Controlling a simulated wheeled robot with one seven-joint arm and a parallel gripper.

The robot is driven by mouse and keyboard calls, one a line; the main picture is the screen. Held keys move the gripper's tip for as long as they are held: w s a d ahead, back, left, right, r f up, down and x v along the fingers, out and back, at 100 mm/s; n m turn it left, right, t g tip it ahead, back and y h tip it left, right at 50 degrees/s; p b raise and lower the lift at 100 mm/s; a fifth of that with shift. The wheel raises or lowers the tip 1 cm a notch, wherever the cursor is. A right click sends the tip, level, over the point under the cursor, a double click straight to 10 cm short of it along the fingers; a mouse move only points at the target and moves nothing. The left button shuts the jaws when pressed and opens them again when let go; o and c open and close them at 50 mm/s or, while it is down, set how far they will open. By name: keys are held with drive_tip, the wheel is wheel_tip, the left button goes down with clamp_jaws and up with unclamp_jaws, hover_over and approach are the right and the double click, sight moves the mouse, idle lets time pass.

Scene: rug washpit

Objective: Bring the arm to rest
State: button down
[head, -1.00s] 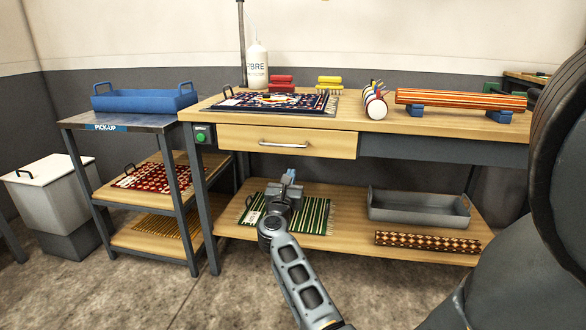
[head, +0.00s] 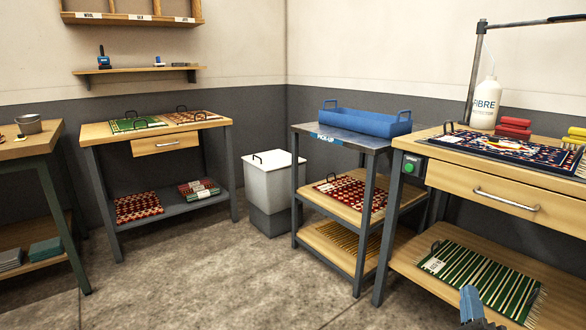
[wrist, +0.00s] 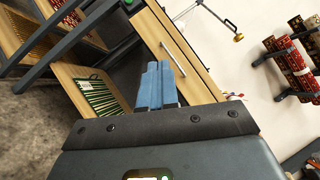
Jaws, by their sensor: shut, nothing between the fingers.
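My gripper (head: 471,300) shows at the bottom edge of the head view, in front of the workbench's lower shelf. In the wrist view its blue fingers (wrist: 160,84) are pressed together with nothing between them. Behind them are the bench's drawer front (wrist: 180,50) and the green striped rug (wrist: 98,97) on the lower shelf. The fingers look apart from both. Most of my arm is out of the head view.
The workbench (head: 425,150) stands at the right, with a closed drawer (head: 490,195). A pick-up cart (head: 352,137) bears a blue tray (head: 365,121). A white bin (head: 272,185) stands beside it. Another table (head: 100,130) is at the back left. The floor (head: 220,280) between is clear.

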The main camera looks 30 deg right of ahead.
drive_tip(key=s+a+f+n+t+y, duration=0.15)
drive_tip(key=s+a+n+y, duration=0.3)
drive_tip(key=a+n, duration=0.45)
drive_tip(key=s+a+n+t+y, duration=0.3)
drive_tip(key=a+n+y, duration=0.2)
drive_tip(key=a+n, duration=0.35)
drive_tip(key=s+a+r+n+g+y, duration=0.35)
drive_tip(key=s+a+n+y, duration=0.35)
drive_tip(key=s+a+n, duration=0.65)
wheel_tip(320, 180, up, 18)
drive_tip(key=w+n+p, duration=0.1)
drive_tip(key=p, duration=1.7)
drive_tip(key=shift+w+a+r+n+t, duration=0.25)
drive_tip(key=shift+w+n+t, duration=0.05)
drive_tip(key=shift+w+n, duration=0.1)
